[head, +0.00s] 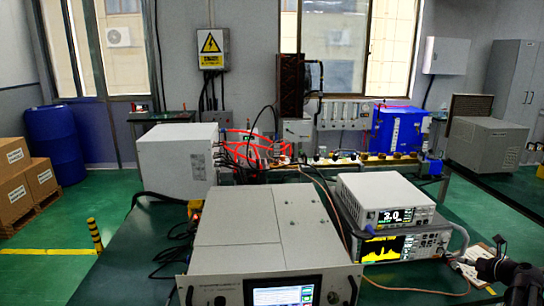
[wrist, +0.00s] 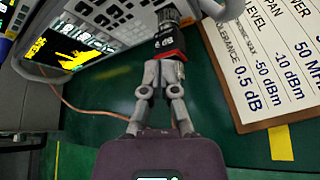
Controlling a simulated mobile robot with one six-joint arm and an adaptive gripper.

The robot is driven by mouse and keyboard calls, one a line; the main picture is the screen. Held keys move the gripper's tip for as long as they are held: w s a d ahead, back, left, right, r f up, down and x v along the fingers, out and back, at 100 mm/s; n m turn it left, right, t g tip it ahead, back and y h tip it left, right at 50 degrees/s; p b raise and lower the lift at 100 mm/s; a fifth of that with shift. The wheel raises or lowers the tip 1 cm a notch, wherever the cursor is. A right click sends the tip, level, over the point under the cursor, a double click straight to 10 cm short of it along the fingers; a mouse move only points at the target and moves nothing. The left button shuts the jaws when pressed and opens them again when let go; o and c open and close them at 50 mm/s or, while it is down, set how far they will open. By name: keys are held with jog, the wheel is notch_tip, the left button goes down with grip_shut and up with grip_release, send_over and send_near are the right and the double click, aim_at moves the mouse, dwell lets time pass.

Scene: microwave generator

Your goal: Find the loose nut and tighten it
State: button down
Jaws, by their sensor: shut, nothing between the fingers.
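In the wrist view my gripper (wrist: 164,66) is shut, its fingertips together at the lower edge of a dark connector piece with a red band (wrist: 168,42). Nothing shows between the fingers. Touching or a small gap, I cannot tell. A ridged grey metal part (wrist: 172,16) sits above the red band, with grey cable beside it. The spectrum analyzer (wrist: 85,35) with a yellow trace is at the upper left; it also shows in the head view (head: 400,245). Which nut is loose cannot be told from these frames.
A clipboard with a printed sheet (wrist: 275,60) lies right of the connector. A "3.0" instrument (head: 385,203) sits on the analyzer. A large grey unit (head: 235,230) stands to the left. A copper-coloured cable (wrist: 85,103) crosses the green surface. Part of my dark arm shows at the head view's right edge.

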aim_at(443, 249)
jog(key=shift+w, duration=0.15)
jog(key=shift+w+a, duration=0.15)
jog(key=shift+w, duration=1.5)
jog(key=shift+w+a, duration=0.1)
jog(key=shift+w, duration=1.55)
jog(key=shift+a+f+b, duration=0.1)
jog(key=shift+f+b, duration=0.25)
jog(key=shift+b, duration=0.05)
jog(key=shift+d+f+b, duration=0.4)
jog(key=shift+d+f, duration=0.05)
jog(key=shift+d, duration=0.2)
jog(key=shift+d+r+p, duration=0.3)
jog(key=shift+d+p, duration=0.05)
jog(key=shift+s+d, duration=0.2)
jog(key=shift+s, duration=2.7)
jog(key=shift+s, duration=0.1)
